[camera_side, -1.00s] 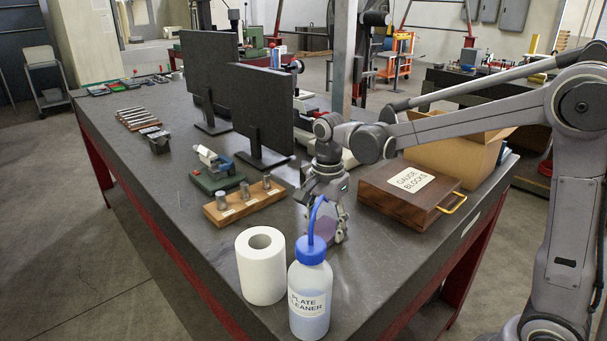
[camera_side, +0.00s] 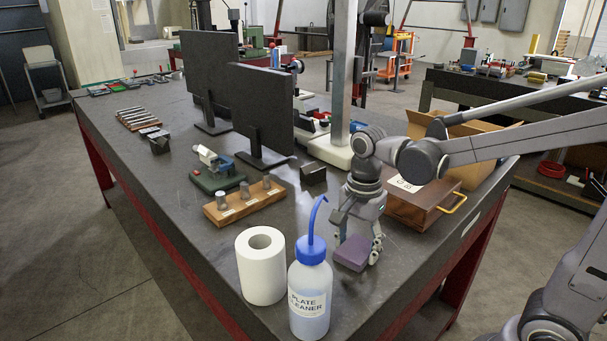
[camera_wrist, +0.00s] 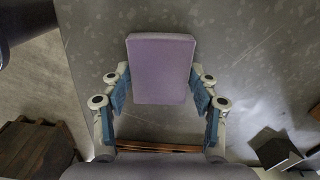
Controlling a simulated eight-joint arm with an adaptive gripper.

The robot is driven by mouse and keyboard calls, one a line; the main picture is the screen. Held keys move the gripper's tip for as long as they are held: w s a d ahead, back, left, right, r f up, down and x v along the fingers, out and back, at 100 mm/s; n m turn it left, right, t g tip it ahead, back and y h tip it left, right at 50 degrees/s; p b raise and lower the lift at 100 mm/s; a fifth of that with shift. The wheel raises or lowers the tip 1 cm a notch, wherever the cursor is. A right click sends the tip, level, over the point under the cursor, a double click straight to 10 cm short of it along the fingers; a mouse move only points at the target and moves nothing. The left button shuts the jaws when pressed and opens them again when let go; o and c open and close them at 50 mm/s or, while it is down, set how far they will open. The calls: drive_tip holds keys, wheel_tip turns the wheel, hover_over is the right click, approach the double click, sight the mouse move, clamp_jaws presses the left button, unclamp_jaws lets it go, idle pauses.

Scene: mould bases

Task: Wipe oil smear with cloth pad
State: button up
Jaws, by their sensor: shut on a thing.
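The purple cloth pad (camera_side: 351,253) is a flat block at the near right part of the dark plate (camera_side: 170,215), right of the bottle. My gripper (camera_side: 357,243) is shut on it from above, a finger on each side. In the wrist view the pad (camera_wrist: 162,68) sits between the two blue-lined fingers of the gripper (camera_wrist: 160,88). I cannot tell whether the pad's underside touches the plate. I cannot make out the oil smear for sure; the plate shows only faint pale marks and scuffs.
A plate cleaner bottle (camera_side: 309,290) and a white roll (camera_side: 261,265) stand left of the pad. A wooden gauge-block box (camera_side: 425,200) is close behind my gripper, with a cardboard box (camera_side: 470,150) beyond. A wooden holder (camera_side: 243,200) with metal cylinders lies farther left.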

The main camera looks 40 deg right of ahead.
drive_tip(key=shift+s, duration=0.5)
drive_tip(key=shift+w+r, duration=0.1)
drive_tip(key=shift+r, duration=4.05)
